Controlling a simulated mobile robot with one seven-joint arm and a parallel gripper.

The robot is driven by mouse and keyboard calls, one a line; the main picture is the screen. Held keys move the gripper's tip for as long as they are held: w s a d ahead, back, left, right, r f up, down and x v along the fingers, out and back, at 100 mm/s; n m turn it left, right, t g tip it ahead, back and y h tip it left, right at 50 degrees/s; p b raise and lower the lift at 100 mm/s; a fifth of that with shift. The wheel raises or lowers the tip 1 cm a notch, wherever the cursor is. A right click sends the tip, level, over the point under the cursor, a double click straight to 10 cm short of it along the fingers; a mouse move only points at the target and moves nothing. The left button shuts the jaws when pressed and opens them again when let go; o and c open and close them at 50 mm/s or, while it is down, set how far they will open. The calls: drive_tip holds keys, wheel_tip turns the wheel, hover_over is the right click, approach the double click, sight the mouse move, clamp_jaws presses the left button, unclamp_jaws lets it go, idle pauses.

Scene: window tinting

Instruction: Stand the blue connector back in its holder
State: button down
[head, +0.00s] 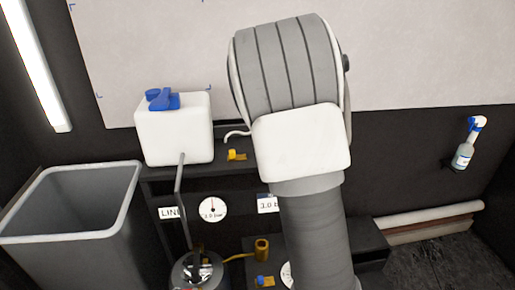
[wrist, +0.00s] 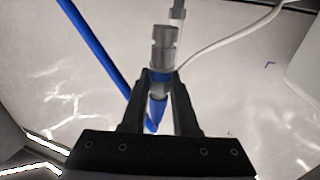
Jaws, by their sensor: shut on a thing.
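My gripper (wrist: 161,78) shows in the wrist view with its two dark fingers closed around the blue connector (wrist: 158,106). The connector has a blue body low between the fingers and a grey ribbed end reaching past the fingertips. A blue hose (wrist: 92,45) runs from the upper left down to the connector's blue end. In the head view my own arm hides the gripper and the connector. A brass, cup-like socket (head: 262,250) stands on the lower black shelf; I cannot tell whether it is the connector's holder.
A white tank with a blue cap (head: 175,135) stands on the black bench beside a grey bin (head: 70,215). A round gauge (head: 213,209) is on the bench front. A spray bottle (head: 464,155) hangs at right. A white tube (wrist: 235,42) passes near the connector.

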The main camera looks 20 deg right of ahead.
drive_tip(key=shift+w+a+f, duration=1.15)
drive_tip(key=shift+a+f, duration=0.05)
drive_tip(key=shift+f, duration=0.45)
drive_tip(key=shift+w+a+f, duration=1.2)
drive_tip(key=shift+f, duration=0.5)
drive_tip(key=shift+w+a+f, duration=1.15)
drive_tip(key=shift+a+f, duration=0.05)
drive_tip(key=shift+f, duration=0.45)
drive_tip(key=shift+f+b, duration=0.25)
drive_tip(key=shift+b, duration=0.05)
drive_tip(key=c, duration=0.7)
unclamp_jaws()
drive_tip(key=shift+r, duration=0.1)
